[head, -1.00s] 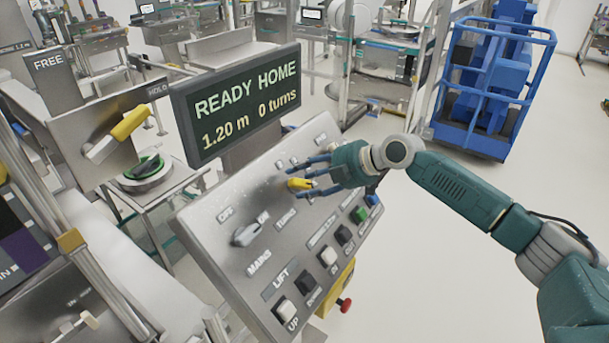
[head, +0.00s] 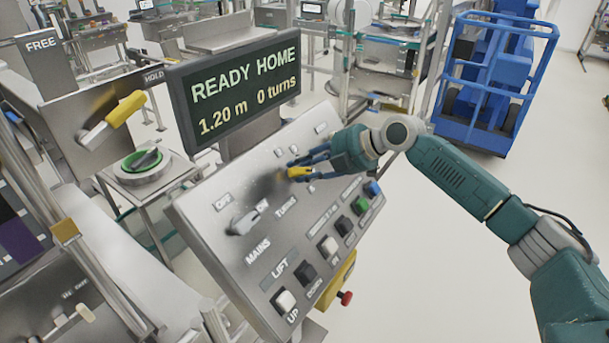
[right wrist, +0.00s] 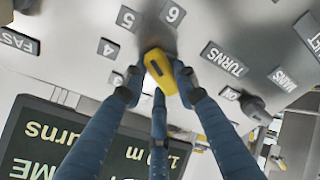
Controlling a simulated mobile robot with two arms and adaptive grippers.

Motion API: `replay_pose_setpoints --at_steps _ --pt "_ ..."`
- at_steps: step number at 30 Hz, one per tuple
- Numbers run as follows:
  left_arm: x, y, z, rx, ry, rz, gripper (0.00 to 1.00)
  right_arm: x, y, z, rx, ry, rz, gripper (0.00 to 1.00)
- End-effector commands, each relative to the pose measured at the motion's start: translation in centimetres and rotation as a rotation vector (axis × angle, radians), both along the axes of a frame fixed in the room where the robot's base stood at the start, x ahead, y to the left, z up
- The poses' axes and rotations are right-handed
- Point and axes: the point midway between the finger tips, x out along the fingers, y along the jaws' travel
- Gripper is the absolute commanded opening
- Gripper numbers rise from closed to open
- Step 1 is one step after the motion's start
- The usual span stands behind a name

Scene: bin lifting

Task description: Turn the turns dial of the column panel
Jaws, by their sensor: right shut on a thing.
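The column panel (head: 245,215) is a tilted grey metal plate. Its yellow turns dial (head: 298,173) sits in the upper middle, above the TURNS label. My right gripper (head: 307,162) comes from the right, with its blue fingers closed on the dial. In the right wrist view the yellow dial (right wrist: 160,70) is between the fingertips, near the number labels 4, 5 and 6. The fingers hide part of the dial and some labels. My left gripper is not in view.
The display (head: 240,92) above the panel reads "READY HOME 1.20 m 0 turns". A grey mains switch (head: 246,220) and several push buttons (head: 328,247) are on the same panel. A yellow lever (head: 125,109) stands at left. A blue cage cart (head: 490,90) stands at back right.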

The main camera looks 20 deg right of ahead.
Motion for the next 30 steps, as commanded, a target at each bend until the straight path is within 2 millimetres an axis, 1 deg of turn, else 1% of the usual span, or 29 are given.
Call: replay_pose_setpoints --at_steps 1,10,11,12,13,14,23,26,30 --pt "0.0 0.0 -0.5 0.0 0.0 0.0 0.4 0.0 0.1 -0.1 -0.006 -0.008 0.01 0.02" --pt "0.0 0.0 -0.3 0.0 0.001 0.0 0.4 0.0 0.1 0.1 -0.012 -0.01 0.016 0.02" --pt "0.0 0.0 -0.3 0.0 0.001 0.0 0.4 0.0 0.1 0.1 -0.012 -0.01 0.016 0.32" --pt "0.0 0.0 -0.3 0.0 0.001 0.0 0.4 0.0 0.1 0.1 -0.012 -0.01 0.016 0.4" --pt "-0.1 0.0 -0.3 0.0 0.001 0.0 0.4 0.0 0.1 0.1 -0.012 -0.01 0.016 0.46" --pt "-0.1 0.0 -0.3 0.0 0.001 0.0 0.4 0.0 0.1 0.1 -0.012 -0.01 0.016 0.48" --pt "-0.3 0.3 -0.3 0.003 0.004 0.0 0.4 -0.1 0.0 0.2 -0.012 -0.01 0.014 0.48" --pt "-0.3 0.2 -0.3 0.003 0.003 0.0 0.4 -0.5 -0.6 0.6 -0.013 -0.01 0.014 0.48" --pt "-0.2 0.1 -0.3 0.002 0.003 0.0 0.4 -1.9 -2.0 2.0 -0.016 -0.011 0.013 0.48"
